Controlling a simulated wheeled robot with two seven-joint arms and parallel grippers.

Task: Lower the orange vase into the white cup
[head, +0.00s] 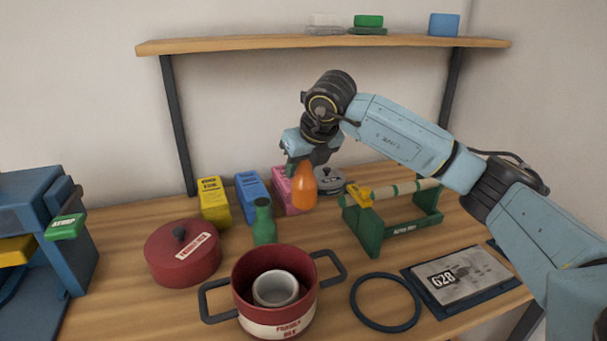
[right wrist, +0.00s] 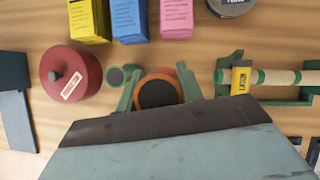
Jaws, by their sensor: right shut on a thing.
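The orange vase (head: 304,188) is held by my right gripper (head: 298,165), which is shut on it. In the head view the vase hangs upright near the pink box, behind the pot. In the right wrist view the vase (right wrist: 158,88) sits between the two green fingers, seen from above with its dark opening. The white cup (head: 276,288) stands inside the red pot (head: 250,270), in front of and below the vase. The cup is out of view in the right wrist view. My left gripper does not show.
A green bottle (head: 264,222) stands just behind the pot. A red lid (head: 182,254) lies to its left, a dark ring (head: 385,302) to its right. Yellow (head: 214,202), blue (head: 250,198) and pink (head: 285,196) boxes stand behind. A green roll stand (head: 372,226) is at right.

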